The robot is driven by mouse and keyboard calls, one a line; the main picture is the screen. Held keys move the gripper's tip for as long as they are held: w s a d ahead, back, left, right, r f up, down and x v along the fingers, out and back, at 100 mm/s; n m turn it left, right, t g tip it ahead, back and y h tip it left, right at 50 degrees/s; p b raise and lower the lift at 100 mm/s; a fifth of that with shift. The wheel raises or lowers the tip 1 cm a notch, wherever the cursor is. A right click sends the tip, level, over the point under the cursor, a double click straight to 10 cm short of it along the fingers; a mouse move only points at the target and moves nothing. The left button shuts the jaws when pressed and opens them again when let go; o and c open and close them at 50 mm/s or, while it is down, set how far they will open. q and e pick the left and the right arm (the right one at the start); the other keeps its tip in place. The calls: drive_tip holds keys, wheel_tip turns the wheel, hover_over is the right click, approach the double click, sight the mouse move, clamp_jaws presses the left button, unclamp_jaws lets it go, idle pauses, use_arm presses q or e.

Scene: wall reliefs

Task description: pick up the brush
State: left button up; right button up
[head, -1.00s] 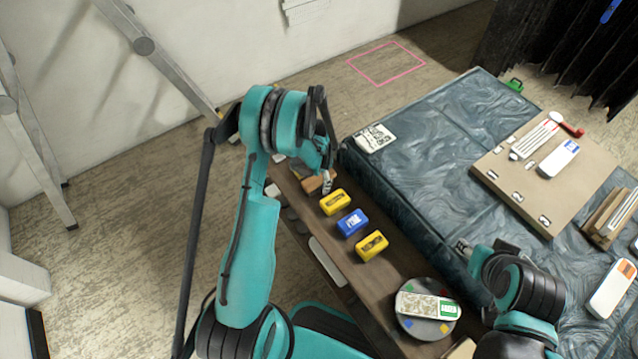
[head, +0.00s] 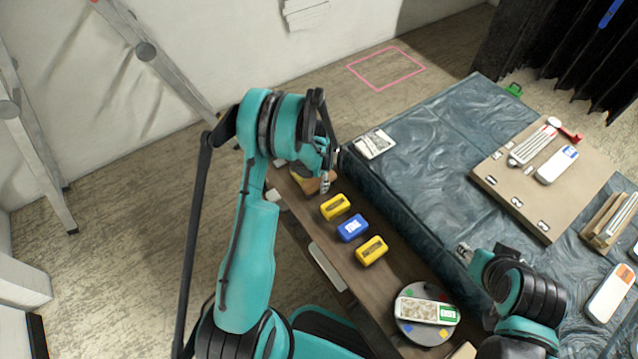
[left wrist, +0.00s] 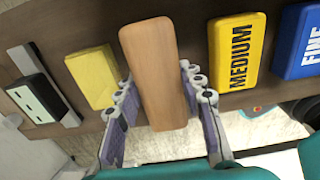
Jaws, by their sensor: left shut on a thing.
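The brush (left wrist: 153,75) shows as a smooth wooden block in the left wrist view, with no bristles visible. It lies lengthwise between the two fingers of my left gripper (left wrist: 157,100), which is shut on it. In the head view the brush (head: 306,182) is partly hidden behind my left gripper (head: 325,178), at the far end of the narrow wooden shelf (head: 385,285). I cannot tell whether the brush still touches the shelf. My right gripper (head: 464,251) is over the near edge of the blue-grey covered surface, with no object visible in it; its jaws are too small to read.
A yellow MEDIUM block (left wrist: 237,50) and a blue FINE block (left wrist: 299,42) sit right of the brush; a plain yellow block (left wrist: 92,76) sits left. A round disc (head: 427,333) bears a labelled block. A board (head: 545,185) with tools lies on the covered surface (head: 440,140).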

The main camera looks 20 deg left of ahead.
use_arm(q)
wheel_tip(320, 180, up, 2)
drive_tip(key=shift+r+p, duration=0.2)
drive_tip(key=shift+p, duration=0.15)
drive_tip(key=s+d+r+p, duration=0.1)
drive_tip(key=d+r+p, duration=0.2)
drive_tip(key=d+r, duration=0.3)
drive_tip(key=d, duration=0.5)
drive_tip(key=shift+s+d+r, duration=0.25)
drive_tip(key=shift+s+r, duration=0.05)
drive_tip(key=shift+s, duration=0.1)
drive_tip(key=o, duration=0.5)
drive_tip(key=c, duration=0.3)
drive_tip(key=shift+d+f, duration=0.1)
